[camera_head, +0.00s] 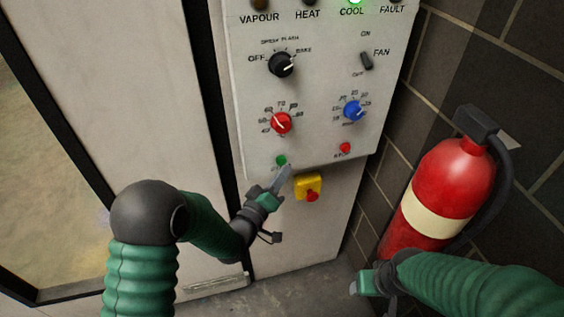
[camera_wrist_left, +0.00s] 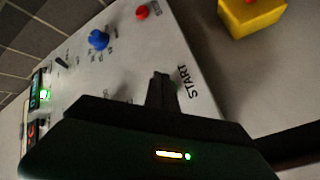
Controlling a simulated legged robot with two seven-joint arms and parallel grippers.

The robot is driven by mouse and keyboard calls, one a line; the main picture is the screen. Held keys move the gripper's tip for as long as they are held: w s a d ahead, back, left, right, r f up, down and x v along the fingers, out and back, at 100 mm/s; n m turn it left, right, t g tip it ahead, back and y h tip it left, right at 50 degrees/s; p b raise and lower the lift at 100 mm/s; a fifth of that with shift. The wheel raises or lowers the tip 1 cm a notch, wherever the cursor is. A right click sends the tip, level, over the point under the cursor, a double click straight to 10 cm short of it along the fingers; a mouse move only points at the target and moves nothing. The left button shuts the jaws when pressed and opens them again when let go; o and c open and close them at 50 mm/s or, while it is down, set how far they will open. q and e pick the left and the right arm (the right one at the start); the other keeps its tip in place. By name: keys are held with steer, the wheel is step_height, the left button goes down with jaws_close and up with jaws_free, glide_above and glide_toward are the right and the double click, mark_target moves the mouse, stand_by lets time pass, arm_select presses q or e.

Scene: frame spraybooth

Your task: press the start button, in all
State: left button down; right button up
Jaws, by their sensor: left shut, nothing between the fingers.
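The green start button (camera_head: 281,160) sits at the lower left of the grey control panel (camera_head: 330,100). My left gripper (camera_head: 286,172) is shut and empty, its tips just below and right of the button in the head view. I cannot tell whether they touch it. In the left wrist view the shut fingers (camera_wrist_left: 161,88) point at the panel beside the START label (camera_wrist_left: 187,81) and mostly hide the button. My right gripper (camera_head: 362,283) is low at the right, far from the panel; its fingers are not clear.
A red stop button (camera_head: 345,148) is right of the green one. Red and blue dials are above. A fire extinguisher (camera_head: 438,195) stands at the right by the brick wall. The green COOL lamp is lit.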

arm_select(q)
steer(key=shift+w, duration=0.1)
stand_by(0.3)
steer(key=shift+w+a, duration=0.2)
steer(key=shift+w, duration=0.05)
steer(key=shift+w+a, duration=0.15)
steer(key=shift+w, duration=0.3)
stand_by(0.6)
steer(key=shift+r, duration=0.1)
steer(key=shift+s+d, duration=0.3)
steer(key=shift+s, duration=0.55)
steer(key=shift+s, duration=0.1)
steer(key=s, duration=0.1)
steer(key=s+d, duration=0.1)
steer(key=s, duration=0.2)
steer(key=shift+s+d+b, duration=0.3)
stand_by(0.5)
